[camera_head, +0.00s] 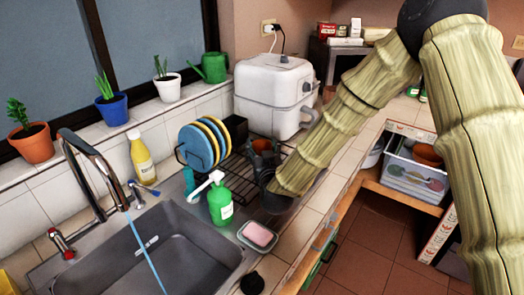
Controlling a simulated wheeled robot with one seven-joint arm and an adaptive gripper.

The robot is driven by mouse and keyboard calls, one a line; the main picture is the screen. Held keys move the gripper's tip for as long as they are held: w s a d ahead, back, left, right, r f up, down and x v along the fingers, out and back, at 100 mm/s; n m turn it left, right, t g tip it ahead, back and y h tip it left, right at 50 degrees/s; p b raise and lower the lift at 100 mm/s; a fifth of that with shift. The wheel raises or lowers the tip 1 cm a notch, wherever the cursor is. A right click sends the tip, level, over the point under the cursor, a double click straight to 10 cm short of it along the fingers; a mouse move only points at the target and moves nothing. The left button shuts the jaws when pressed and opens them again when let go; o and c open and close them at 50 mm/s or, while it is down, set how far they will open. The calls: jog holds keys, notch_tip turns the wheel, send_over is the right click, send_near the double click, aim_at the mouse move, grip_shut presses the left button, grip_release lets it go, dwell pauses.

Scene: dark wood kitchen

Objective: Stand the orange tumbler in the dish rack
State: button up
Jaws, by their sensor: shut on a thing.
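The dish rack (235,172) is a black wire frame on the counter right of the sink. Blue and yellow plates (197,147) stand upright at its left end. My gripper (264,158) is dark and sits at the right part of the rack, at the end of my arm. It is shut on the orange tumbler, of which only a small, dull orange-brown patch (262,145) shows between the dark fingers. The fingers and wrist hide most of the tumbler. I cannot tell whether its base touches the rack.
A green pump bottle (220,201) stands in front of the rack, and a soap dish (258,236) is nearer. A white appliance (275,95) stands behind. The sink (165,255) has its tap running. A yellow bottle (141,158) stands behind the sink.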

jog(key=shift+f, duration=0.85)
jog(key=shift+w+f, duration=0.1)
jog(key=shift+f, duration=0.15)
jog(key=o, duration=1.1)
jog(key=shift+o, duration=0.2)
jog(key=shift+r, duration=0.15)
jog(key=s+d+b, duration=0.2)
jog(key=s+b, duration=0.1)
jog(key=s, duration=0.9)
jog(key=shift+r, duration=0.1)
